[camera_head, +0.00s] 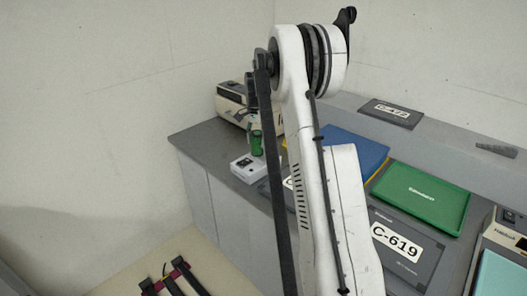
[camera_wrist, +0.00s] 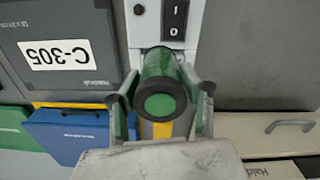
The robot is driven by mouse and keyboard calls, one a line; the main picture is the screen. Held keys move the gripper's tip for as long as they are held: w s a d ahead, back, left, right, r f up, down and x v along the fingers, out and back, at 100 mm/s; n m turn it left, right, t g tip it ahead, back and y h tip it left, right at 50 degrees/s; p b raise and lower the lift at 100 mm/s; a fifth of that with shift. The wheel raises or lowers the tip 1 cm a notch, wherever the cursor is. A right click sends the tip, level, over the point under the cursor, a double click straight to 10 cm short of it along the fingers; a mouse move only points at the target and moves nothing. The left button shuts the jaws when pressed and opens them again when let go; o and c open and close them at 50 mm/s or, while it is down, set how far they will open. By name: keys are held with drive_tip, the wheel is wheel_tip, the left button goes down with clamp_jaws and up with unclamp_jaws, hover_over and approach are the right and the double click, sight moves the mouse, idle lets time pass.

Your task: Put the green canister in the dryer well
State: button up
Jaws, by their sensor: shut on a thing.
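The green canister (camera_wrist: 160,98) is in my gripper (camera_wrist: 162,92), between its two green-padded fingers in the wrist view. Its round end with a dark rim faces the camera. In the head view the canister (camera_head: 257,145) shows small and green, by the back edge of a small white box (camera_head: 247,169). The wrist view shows a white unit with an I/O switch (camera_wrist: 172,22) behind the canister, perhaps the same box. I cannot tell whether the canister touches it. No well opening is clearly visible. My arm hides part of the gripper in the head view.
A beige machine (camera_head: 232,103) stands behind at the counter's far end. Blue (camera_head: 350,150) and green (camera_head: 420,197) lids and a grey C-619 lid (camera_head: 405,249) lie to the right. A grey C-305 panel (camera_wrist: 60,80) is beside the white unit.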

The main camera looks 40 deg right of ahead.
drive_tip(key=shift+w+d+f, duration=0.15)
drive_tip(key=shift+d+f, duration=0.55)
drive_tip(key=shift+f, duration=0.4)
drive_tip(key=shift+w+d+f, duration=0.1)
drive_tip(key=shift+d+f, duration=0.6)
drive_tip(key=shift+f, duration=0.4)
drive_tip(key=shift+w+d+f, duration=0.15)
drive_tip(key=shift+d+f, duration=0.55)
drive_tip(key=shift+f, duration=0.4)
drive_tip(key=shift+f, duration=0.15)
drive_tip(key=o, duration=1.3)
drive_tip(key=shift+c, duration=0.2)
